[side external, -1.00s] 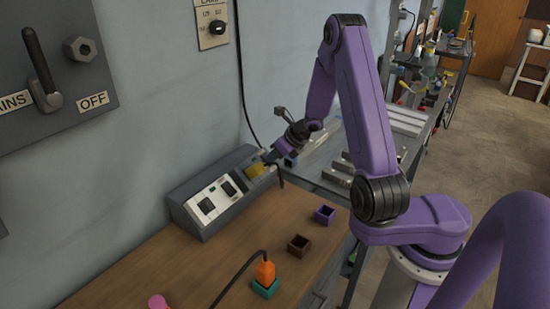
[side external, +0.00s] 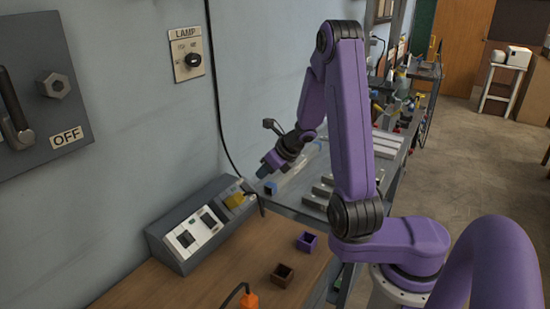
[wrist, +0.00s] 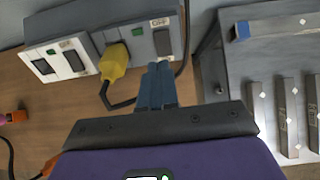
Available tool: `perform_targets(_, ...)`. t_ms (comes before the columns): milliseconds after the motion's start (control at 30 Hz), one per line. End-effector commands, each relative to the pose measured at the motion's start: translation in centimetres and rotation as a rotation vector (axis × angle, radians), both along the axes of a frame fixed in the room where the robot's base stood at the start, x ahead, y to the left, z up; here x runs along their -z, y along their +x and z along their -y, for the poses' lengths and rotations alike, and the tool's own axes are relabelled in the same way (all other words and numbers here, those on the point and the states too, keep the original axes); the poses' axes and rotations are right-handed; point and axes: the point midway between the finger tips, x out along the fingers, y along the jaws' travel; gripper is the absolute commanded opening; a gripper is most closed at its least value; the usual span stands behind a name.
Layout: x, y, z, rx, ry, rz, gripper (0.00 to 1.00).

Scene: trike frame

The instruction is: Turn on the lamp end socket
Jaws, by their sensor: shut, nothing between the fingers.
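The grey socket strip (side external: 182,248) lies on the bench along the wall, and also shows at the top of the wrist view (wrist: 92,32). A yellow plug (wrist: 114,62) sits in its end part; this plug also shows in the side view (side external: 236,201). To the right of the plug, in the wrist view, are a green patch (wrist: 137,31), a dark switch (wrist: 162,42) and an OFF label (wrist: 159,23). My gripper (wrist: 157,70) is shut and empty, its blue fingertips just below that switch in the wrist view. In the side view my gripper (side external: 264,172) appears above the strip's far end, apart from it.
A white double switch plate (wrist: 60,62) is on the strip's other part. A metal table (wrist: 250,85) with bars adjoins. A LAMP dial (side external: 190,60) is on the wall.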

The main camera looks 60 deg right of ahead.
Motion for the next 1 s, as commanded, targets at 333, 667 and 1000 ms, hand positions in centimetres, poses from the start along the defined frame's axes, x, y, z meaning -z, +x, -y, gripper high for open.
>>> perform_targets(333, -3.6, -2.2, 0.1, 0.001, -0.003, 0.003, 0.0)
perform_targets(667, -5.5, -3.6, 0.0, 0.0, 0.0, 0.002, 0.0)
perform_targets(1000, -5.7, -3.7, 0.0, 0.0, 0.0, 0.0, 0.0)
